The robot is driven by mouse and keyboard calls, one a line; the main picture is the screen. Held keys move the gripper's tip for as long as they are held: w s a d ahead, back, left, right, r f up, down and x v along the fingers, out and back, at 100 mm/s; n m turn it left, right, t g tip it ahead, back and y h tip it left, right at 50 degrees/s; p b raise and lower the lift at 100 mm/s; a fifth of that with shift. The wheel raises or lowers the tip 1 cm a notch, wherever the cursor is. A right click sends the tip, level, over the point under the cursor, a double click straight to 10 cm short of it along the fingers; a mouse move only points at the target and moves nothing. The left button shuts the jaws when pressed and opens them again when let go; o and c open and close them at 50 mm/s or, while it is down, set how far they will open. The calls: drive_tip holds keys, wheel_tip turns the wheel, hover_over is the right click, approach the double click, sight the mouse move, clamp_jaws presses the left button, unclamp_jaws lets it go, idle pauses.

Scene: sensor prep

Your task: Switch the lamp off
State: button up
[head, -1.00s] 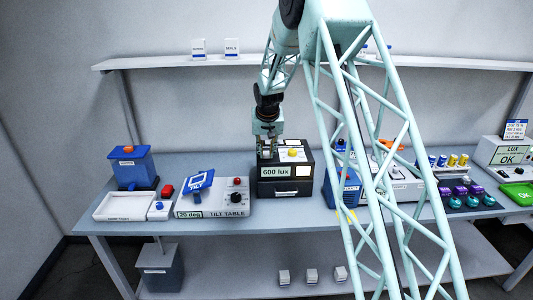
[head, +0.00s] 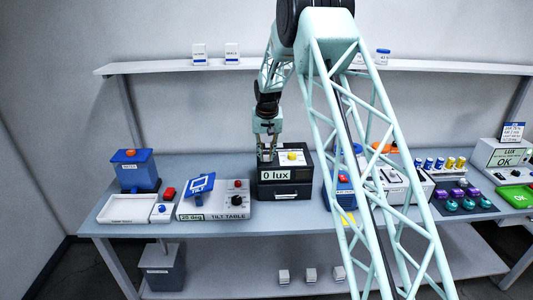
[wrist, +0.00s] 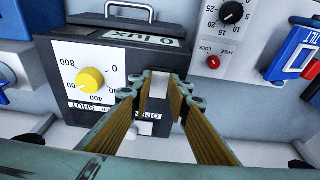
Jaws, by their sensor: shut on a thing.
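The black lamp box (head: 297,160) stands on the bench, and its front display (head: 275,175) reads 0 lux. On its white top plate is a yellow dial (head: 292,156), also seen in the wrist view (wrist: 90,80) beside a scale up to 800. My gripper (head: 266,157) is down at the left of the box top. In the wrist view my gripper (wrist: 160,88) is beside the yellow dial, its fingers closed on a small pale part of the lamp box, mostly hidden between them. OPEN and SHUT labels show near the fingers.
The tilt table (head: 222,207) stands left of the lamp box, with a white tray (head: 127,208) and a blue container (head: 133,171) beyond it. A blue device (head: 343,184) is close on the right. A shelf (head: 200,67) runs along the wall behind.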

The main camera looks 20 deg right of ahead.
sight(267, 160)
drive_tip(key=shift+w+d+r+g+p, duration=0.1)
drive_tip(key=shift+w+g+p, duration=0.15)
drive_tip(key=shift+g+p, duration=0.85)
drive_tip(key=shift+t, duration=0.3)
drive_tip(key=o, duration=0.9)
drive_tip(key=shift+r, duration=0.1)
drive_tip(key=shift+s+r, duration=0.2)
drive_tip(key=shift+r, duration=1.75)
drive_tip(key=shift+s+r, duration=0.2)
drive_tip(key=shift+r, duration=1.75)
drive_tip(key=shift+s+r, duration=0.2)
drive_tip(key=shift+r, duration=1.75)
